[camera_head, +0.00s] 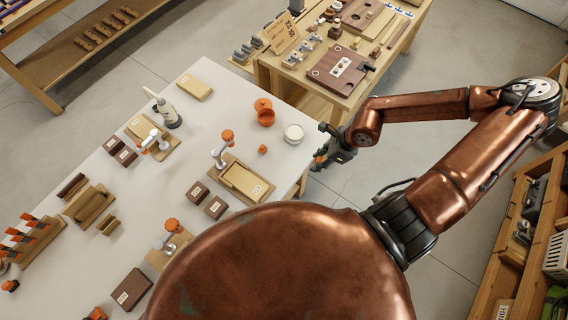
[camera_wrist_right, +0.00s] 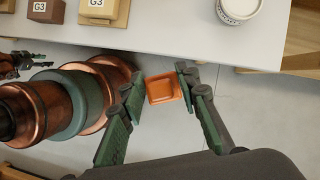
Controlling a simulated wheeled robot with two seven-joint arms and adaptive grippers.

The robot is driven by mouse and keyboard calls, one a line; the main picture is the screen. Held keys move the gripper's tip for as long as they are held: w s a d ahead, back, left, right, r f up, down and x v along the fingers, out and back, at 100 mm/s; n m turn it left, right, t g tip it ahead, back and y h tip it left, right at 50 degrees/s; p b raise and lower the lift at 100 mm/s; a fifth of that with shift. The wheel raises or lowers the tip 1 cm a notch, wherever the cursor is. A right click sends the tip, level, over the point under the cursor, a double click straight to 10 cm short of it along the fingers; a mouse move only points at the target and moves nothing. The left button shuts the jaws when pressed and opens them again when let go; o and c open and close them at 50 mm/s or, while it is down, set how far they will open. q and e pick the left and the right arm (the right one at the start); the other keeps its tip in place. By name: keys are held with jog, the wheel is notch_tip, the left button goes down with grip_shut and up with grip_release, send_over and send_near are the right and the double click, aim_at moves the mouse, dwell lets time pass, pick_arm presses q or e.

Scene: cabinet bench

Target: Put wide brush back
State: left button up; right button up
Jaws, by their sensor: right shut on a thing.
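My right gripper (camera_head: 325,157) hangs just past the right edge of the white table (camera_head: 222,103). In the right wrist view its fingers (camera_wrist_right: 160,92) are closed on a small orange thing (camera_wrist_right: 163,87) with a squarish, hollow-looking face. A bit of orange also shows at the fingertips in the head view. I cannot tell whether this is the wide brush; any handle or bristles are hidden. Below it in the wrist view is grey floor. A wooden rack with several orange-and-grey tools (camera_head: 32,232) stands at the table's far left.
A white round tub (camera_head: 294,134), orange cups (camera_head: 265,115) and a small orange piece (camera_head: 263,149) stand near the table's right end. A wooden tray (camera_head: 246,181) stands left of them. A second wooden bench (camera_head: 330,75) is behind, and shelving (camera_head: 525,225) at right.

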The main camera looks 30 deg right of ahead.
jog(key=w+a+f, duration=0.2)
jog(key=w+f, duration=0.1)
jog(key=w+a+f, duration=0.2)
jog(key=w, duration=0.2)
jog(key=w+a+f, duration=0.2)
jog(key=w+f, duration=0.1)
jog(key=w, duration=0.1)
jog(key=shift+a+f, duration=0.2)
jog(key=shift+f, duration=0.1)
jog(key=shift+w+a+f, duration=0.15)
jog(key=shift+w+f, duration=0.05)
jog(key=shift+f, duration=0.15)
jog(key=shift+w+f+p, duration=0.1)
jog(key=shift+f+p, duration=0.25)
jog(key=shift+f, duration=1.4)
jog(key=o, duration=1.1)
jog(key=shift+f, duration=0.1)
jog(key=v, duration=1.2)
